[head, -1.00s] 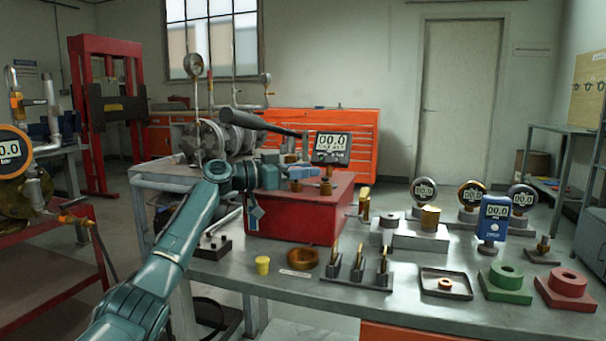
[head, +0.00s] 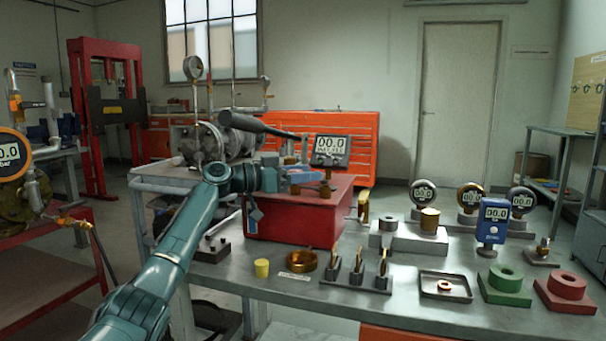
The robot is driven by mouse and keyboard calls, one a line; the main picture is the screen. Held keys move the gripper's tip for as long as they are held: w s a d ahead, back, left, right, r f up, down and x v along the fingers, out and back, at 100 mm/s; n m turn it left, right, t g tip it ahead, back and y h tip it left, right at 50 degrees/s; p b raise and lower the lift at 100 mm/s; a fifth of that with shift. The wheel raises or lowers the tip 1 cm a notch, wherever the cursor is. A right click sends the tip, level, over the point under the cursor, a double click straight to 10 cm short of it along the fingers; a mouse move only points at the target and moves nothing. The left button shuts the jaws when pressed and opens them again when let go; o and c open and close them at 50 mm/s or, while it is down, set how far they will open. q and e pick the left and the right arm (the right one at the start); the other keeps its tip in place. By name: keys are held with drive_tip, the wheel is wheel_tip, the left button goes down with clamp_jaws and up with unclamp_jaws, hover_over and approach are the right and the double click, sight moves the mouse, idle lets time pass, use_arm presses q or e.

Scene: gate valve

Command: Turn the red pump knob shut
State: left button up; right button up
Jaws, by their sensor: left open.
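The red pump (head: 300,217) is a red box on the grey workbench, with a long black lever (head: 262,125) above it and a digital gauge (head: 331,149) behind. On its top are small brass fittings (head: 326,190) and a blue handle-like part (head: 300,177). I cannot tell for certain which of these is the knob. My left gripper (head: 282,180) is open over the left part of the pump's top, close beside the blue part. I cannot tell whether they touch, and the gripper hides some of the top. My right gripper is not in view.
In front of the pump are a yellow cup (head: 262,268), a brass ring (head: 301,262) and a rack of brass-tipped pins (head: 357,273). To the right are several gauges, a black tray (head: 444,287), and green (head: 505,285) and red (head: 566,292) blocks.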

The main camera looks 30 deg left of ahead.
use_arm(q)
drive_tip(key=shift+s, duration=0.1)
drive_tip(key=v, duration=1.3)
drive_tip(key=shift+p, duration=0.3)
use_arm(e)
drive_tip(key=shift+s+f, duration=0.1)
